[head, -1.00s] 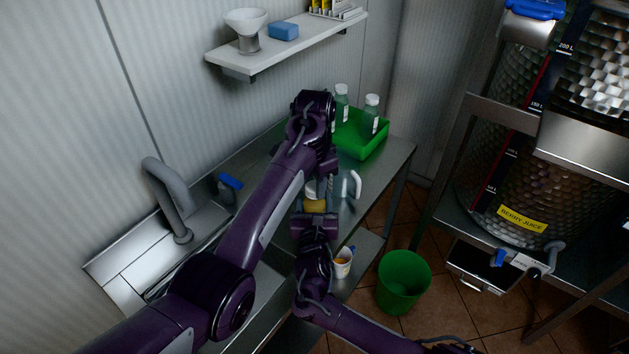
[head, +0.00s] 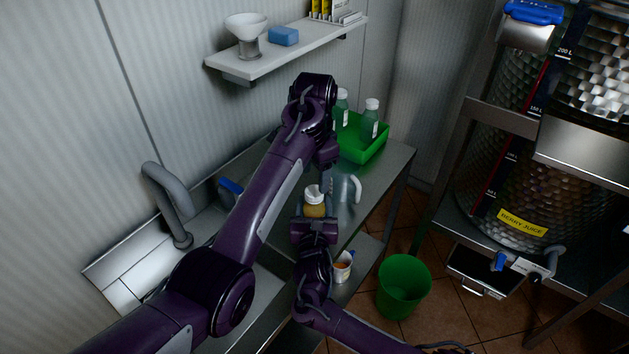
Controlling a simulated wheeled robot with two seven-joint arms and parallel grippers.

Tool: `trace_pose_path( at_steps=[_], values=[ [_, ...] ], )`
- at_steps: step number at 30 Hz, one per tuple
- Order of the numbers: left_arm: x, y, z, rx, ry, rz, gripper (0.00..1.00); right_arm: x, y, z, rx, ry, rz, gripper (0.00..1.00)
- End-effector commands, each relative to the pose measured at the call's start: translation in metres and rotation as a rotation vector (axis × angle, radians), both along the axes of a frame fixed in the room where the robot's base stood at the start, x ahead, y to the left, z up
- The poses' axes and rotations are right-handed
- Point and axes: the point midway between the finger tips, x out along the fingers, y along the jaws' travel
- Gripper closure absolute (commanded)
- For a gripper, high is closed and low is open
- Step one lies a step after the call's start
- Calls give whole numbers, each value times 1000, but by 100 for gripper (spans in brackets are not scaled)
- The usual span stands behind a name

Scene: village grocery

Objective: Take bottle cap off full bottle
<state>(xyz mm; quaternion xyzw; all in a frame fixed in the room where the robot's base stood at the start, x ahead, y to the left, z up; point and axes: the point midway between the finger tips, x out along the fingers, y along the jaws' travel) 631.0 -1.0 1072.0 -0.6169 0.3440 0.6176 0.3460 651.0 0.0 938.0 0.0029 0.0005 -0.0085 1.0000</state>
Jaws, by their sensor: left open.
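The full bottle (head: 315,210) has yellow-orange contents and stands upright over the steel table. A white cap (head: 313,192) sits on its top. My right gripper (head: 315,217) comes from below with its fingers around the bottle and appears shut on it. My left gripper (head: 328,178) points down just above and right of the cap. It is open and empty, apart from the cap; its fingertips are dark and hard to make out.
A jug with a white handle (head: 356,188) stands right of the bottle on the steel table (head: 385,178). A green crate (head: 372,150) with clear bottles (head: 370,118) is at the back. A tap (head: 168,200) stands left. A cup (head: 342,268) and green bin (head: 403,287) are lower.

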Motion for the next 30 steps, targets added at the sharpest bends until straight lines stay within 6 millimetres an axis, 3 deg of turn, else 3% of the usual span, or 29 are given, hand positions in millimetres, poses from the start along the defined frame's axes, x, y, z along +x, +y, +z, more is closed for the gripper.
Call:
trace_pose_path(
  at_steps=[8, 11, 30],
  values=[
    [1, 0, 35, 0, -1, -2, 43, 1, 0, 2, 2, -4, 0, 100],
    [0, 0, 36, 2, 3, -2, 43, 1, 0, 2, 2, -4, 0, 100],
    [0, 1, -39, 1, 3, -2, 43, 1, 0, 2, 2, -3, 0, 100]
  ],
)
